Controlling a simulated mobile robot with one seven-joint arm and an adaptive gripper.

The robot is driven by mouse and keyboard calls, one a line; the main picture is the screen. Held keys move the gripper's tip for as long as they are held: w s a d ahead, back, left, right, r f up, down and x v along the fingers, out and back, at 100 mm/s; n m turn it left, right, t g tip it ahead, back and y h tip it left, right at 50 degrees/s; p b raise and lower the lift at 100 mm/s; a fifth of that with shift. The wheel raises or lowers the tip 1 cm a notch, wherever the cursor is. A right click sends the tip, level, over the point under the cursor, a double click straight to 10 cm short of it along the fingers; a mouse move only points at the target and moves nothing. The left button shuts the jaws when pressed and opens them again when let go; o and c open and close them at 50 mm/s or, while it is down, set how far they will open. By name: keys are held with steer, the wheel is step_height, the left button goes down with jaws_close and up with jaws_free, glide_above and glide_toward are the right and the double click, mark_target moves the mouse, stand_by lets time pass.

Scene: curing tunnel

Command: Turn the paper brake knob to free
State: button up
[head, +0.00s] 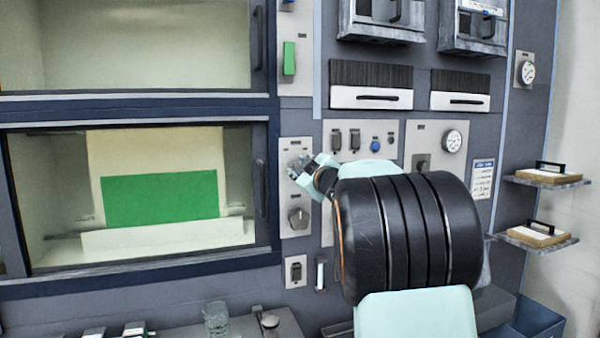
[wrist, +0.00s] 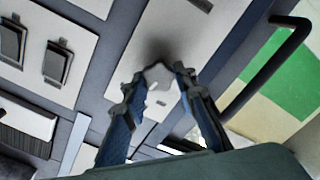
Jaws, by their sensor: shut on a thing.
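My gripper (head: 302,168) reaches from the right to the upper part of a narrow light panel (head: 295,247) beside the lower window. Its fingers are closed around a small knob there, which they mostly hide. In the wrist view the fingertips (wrist: 160,73) meet at a pale part against the panel, with a dark shadow behind. A second grey knob (head: 298,217) sits lower on the same panel, apart from the gripper. The panel's lettering is too small to read, so the held knob's setting cannot be told.
A lower window (head: 255,250) with a dark handle (head: 259,189) is close on the left, with a green sheet (head: 160,198) behind it. A switch (head: 295,271) is below the panel. A glass beaker (head: 216,318) stands on the ledge. Two shelves with trays are at right.

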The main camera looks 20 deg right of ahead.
steer(key=n+b, duration=0.1)
steer(key=n, duration=0.2)
steer(key=n+b, duration=0.2)
steer(key=n, duration=0.2)
steer(key=n+b, duration=0.1)
steer(key=n, duration=0.2)
steer(key=shift+f+n, duration=0.25)
steer(key=shift+n, duration=0.05)
stand_by(0.4)
steer(key=o, duration=1.2)
steer(key=s, duration=1.2)
steer(key=shift+d, duration=0.15)
steer(key=shift+r, duration=0.1)
